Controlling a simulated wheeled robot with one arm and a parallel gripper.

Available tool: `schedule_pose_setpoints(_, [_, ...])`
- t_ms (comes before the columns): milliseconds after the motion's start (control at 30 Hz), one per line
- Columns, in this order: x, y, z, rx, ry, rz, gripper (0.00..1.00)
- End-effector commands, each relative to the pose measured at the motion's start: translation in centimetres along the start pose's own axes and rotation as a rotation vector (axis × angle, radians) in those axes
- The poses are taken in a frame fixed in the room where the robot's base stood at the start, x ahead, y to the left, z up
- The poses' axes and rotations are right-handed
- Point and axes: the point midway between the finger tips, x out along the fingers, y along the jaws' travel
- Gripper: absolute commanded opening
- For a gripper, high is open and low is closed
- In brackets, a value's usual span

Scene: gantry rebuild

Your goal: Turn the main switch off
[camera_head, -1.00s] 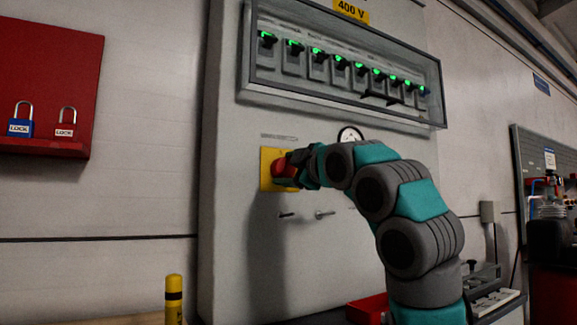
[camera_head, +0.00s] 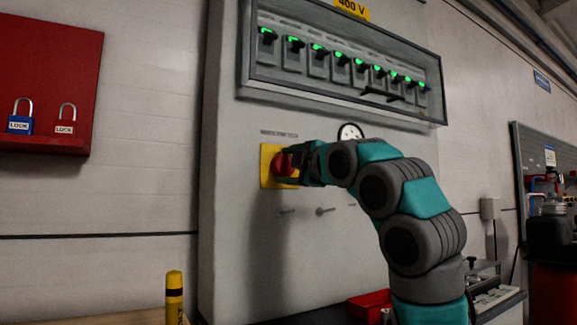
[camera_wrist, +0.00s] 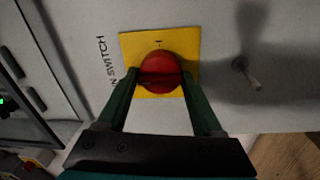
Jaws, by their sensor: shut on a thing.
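The main switch is a red round knob (camera_head: 284,164) on a yellow square plate (camera_head: 266,178) on the grey cabinet front. In the wrist view the red knob (camera_wrist: 161,72) sits in the middle of its yellow plate (camera_wrist: 130,45), with part of the lettering "SWITCH" beside it. My gripper (camera_head: 292,163) reaches the knob from the right in the head view. In the wrist view the two green fingers of my gripper (camera_wrist: 160,83) lie on either side of the knob, shut on it. The fingertips partly cover the knob's sides.
A glazed row of breakers with green lights (camera_head: 345,62) is above the switch. Two small metal levers, one a toggle (camera_head: 325,211), are below it. A red board with padlocks (camera_head: 45,75) hangs left. A gauge (camera_head: 350,132) is close to my arm.

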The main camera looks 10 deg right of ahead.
Motion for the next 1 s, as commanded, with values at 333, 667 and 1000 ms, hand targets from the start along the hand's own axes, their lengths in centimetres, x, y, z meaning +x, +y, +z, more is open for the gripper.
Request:
schedule_pose_setpoints(333, [0.1, -0.2, -0.1, 0.0, 0.003, -0.005, 0.95])
schedule_pose_setpoints(667, [-0.9, -0.3, 0.0, 0.0, 0.001, -0.001, 0.95])
schedule_pose_setpoints(1000, [-6.2, -0.4, -0.1, -0.001, 0.001, -0.003, 0.95])
